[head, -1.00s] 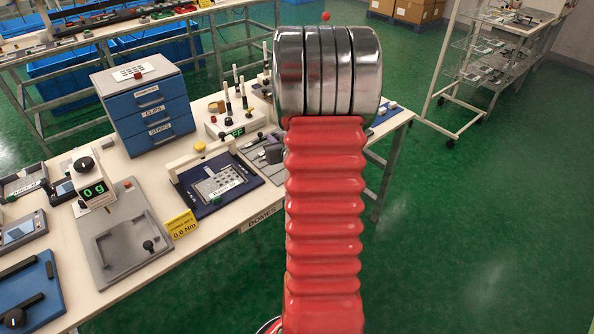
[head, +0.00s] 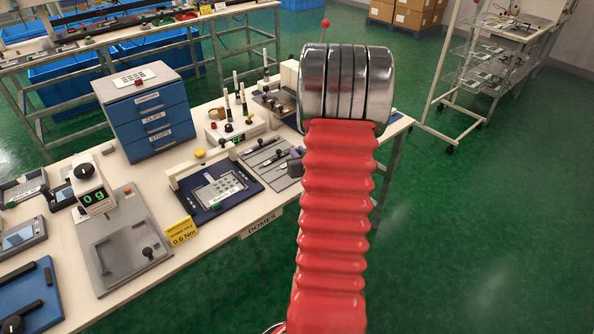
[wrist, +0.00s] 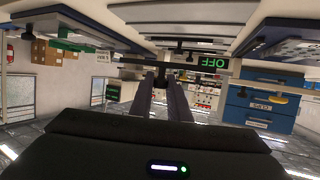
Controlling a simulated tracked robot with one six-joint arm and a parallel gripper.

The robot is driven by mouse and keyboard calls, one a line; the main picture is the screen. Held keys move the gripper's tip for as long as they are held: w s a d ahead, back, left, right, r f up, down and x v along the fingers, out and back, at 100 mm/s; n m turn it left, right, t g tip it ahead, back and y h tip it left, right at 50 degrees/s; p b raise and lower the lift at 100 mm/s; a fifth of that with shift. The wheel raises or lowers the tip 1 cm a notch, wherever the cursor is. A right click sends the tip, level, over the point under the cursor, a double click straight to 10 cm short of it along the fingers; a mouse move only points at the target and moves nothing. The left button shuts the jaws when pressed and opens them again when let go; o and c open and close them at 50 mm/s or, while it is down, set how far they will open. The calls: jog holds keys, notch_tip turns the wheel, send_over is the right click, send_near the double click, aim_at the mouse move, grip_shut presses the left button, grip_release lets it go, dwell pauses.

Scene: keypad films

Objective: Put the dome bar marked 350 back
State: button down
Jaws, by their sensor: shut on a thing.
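In the wrist view my gripper (wrist: 167,82) is shut, its two dark fingers close together at a thin dark bar, apparently the dome bar (wrist: 145,63). The bar lies crosswise at the fingertips; its 350 mark cannot be read. A grey tray (head: 291,176) with several dark slim bars (head: 268,157) lies on the bench, left of my arm. A DOMES label (head: 262,226) is on the bench's front edge near it.
A dark blue keypad fixture (head: 205,211) with a white bridge stands left of the tray. Green floor (head: 470,240) is clear at right.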

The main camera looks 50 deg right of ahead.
jog(key=shift+f, duration=1.3)
jog(key=shift+f, duration=2.1)
jog(key=c, duration=1.7)
grip_release()
jog(key=shift+f, duration=0.1)
jog(key=shift+o, duration=0.2)
jog(key=v, duration=1.2)
